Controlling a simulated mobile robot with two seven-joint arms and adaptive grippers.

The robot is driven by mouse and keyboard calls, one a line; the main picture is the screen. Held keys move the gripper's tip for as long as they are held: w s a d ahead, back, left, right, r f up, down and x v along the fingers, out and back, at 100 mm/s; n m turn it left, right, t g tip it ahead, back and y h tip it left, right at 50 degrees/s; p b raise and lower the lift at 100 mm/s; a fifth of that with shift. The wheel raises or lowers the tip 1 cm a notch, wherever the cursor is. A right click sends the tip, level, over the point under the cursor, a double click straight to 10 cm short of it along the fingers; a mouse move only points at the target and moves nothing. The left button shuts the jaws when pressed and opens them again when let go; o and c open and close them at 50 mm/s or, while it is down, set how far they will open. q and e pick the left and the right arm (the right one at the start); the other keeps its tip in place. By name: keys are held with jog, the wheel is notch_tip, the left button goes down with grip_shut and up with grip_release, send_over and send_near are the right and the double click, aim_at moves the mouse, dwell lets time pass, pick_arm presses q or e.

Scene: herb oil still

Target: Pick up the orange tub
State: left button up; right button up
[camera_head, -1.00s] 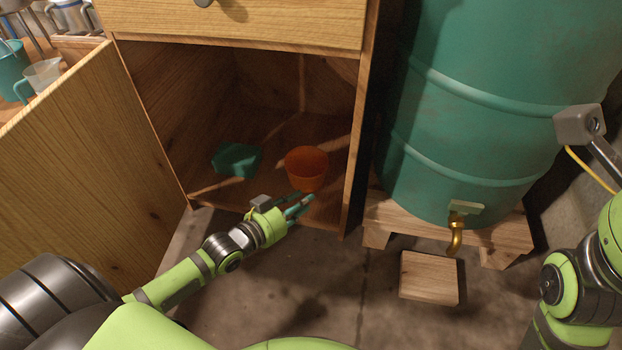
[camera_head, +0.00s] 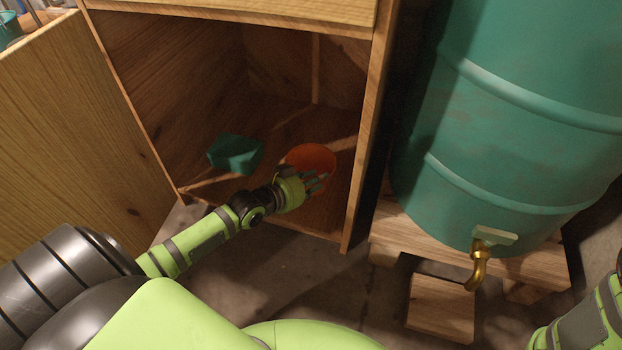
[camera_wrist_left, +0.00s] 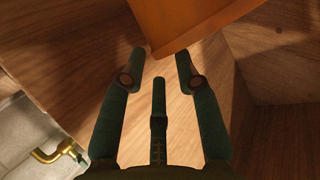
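The orange tub (camera_head: 312,157) stands on the floor of the open wooden cabinet, toward its right side. My left gripper (camera_head: 318,183) is at the cabinet's front opening, just in front of the tub and covering its lower front. In the left wrist view the tub (camera_wrist_left: 190,22) fills the top, just beyond the spread fingertips (camera_wrist_left: 160,62). The left fingers are apart with nothing between them. I cannot tell whether a fingertip touches the tub. My right gripper is outside the views; part of my right arm shows at the lower right edge.
The cabinet door (camera_head: 75,120) stands open at left. A large green barrel (camera_head: 520,120) with a brass tap (camera_head: 478,268) stands on a wooden stand at right. A wooden block (camera_head: 440,307) lies below the tap.

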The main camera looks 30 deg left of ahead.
pick_arm(q)
jog(key=shift+b+x, duration=0.45)
jog(key=shift+x, duration=0.7)
grip_shut()
jog(key=shift+r, duration=0.1)
jog(key=shift+r, duration=0.1)
